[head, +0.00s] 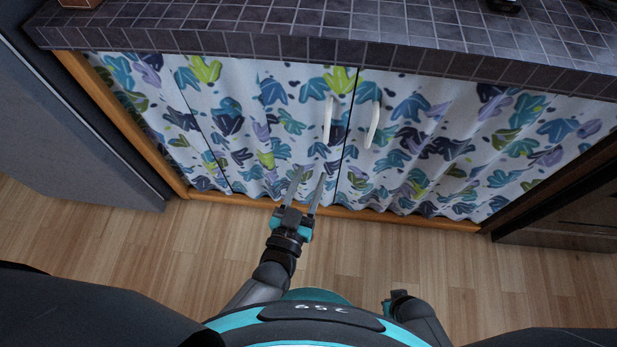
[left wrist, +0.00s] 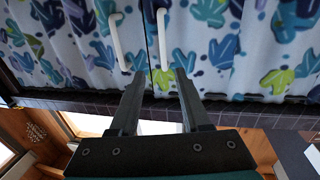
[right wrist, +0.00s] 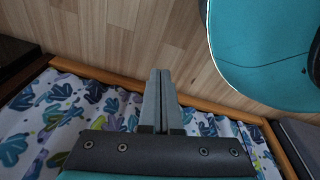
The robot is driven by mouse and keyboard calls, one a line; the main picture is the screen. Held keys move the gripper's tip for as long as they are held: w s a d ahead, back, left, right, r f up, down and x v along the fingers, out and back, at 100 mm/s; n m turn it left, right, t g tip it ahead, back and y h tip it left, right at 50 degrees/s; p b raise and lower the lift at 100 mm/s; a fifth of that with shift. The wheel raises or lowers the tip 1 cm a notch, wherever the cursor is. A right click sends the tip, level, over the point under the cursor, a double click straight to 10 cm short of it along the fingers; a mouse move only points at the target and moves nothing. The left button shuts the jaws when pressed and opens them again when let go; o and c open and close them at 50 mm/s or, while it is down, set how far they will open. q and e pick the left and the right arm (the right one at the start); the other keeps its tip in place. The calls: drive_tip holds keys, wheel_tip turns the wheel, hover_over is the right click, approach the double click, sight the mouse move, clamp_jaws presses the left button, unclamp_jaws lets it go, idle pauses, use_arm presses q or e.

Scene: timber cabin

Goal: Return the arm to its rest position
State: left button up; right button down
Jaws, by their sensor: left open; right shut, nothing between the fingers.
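My left gripper (head: 306,189) is open and empty in front of the leaf-patterned cabinet doors (head: 230,120), below their two white handles. In the left wrist view its two fingers (left wrist: 158,95) stand apart with nothing between them. The left handle (head: 328,120) and the right handle (head: 373,125) flank the seam between the doors, and the doors look shut. My right gripper is low near my base in the head view (head: 398,297). In the right wrist view its fingers (right wrist: 158,90) are together with nothing between them.
A dark tiled countertop (head: 310,30) overhangs the cabinet. A grey panel (head: 75,130) stands at the left and a dark unit (head: 570,205) at the right. Bare wooden floor (head: 350,245) lies between my base and the cabinet.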

use_arm(q)
drive_tip(key=shift+s, duration=0.1)
idle(0.5)
drive_tip(key=s+a+f+m+g+p, duration=0.1)
drive_tip(key=s+a+f+g, duration=0.1)
drive_tip(key=f, duration=0.3)
drive_tip(key=s+a+f+g, duration=0.2)
drive_tip(key=f+g, duration=0.1)
drive_tip(key=f, duration=0.3)
drive_tip(key=s+a+f+g+y+p, duration=0.1)
drive_tip(key=s+a+f+g, duration=0.4)
drive_tip(key=s, duration=0.5)
drive_tip(key=s+a+f+n+g+y+p, duration=0.1)
drive_tip(key=s+a+f+g+y, duration=0.2)
drive_tip(key=s+a+f, duration=0.7)
drive_tip(key=shift+s+a+f+g+y, duration=0.15)
drive_tip(key=shift+s+a+g+y, duration=0.15)
drive_tip(key=shift+s+a+g, duration=0.65)
use_arm(e)
drive_tip(key=s+d, duration=0.3)
drive_tip(key=s, duration=0.2)
drive_tip(key=shift+s+d+f, duration=0.15)
drive_tip(key=shift+s+f, duration=0.15)
drive_tip(key=shift+f, duration=0.1)
use_arm(q)
drive_tip(key=shift+w+d, duration=0.3)
drive_tip(key=shift+d, duration=0.05)
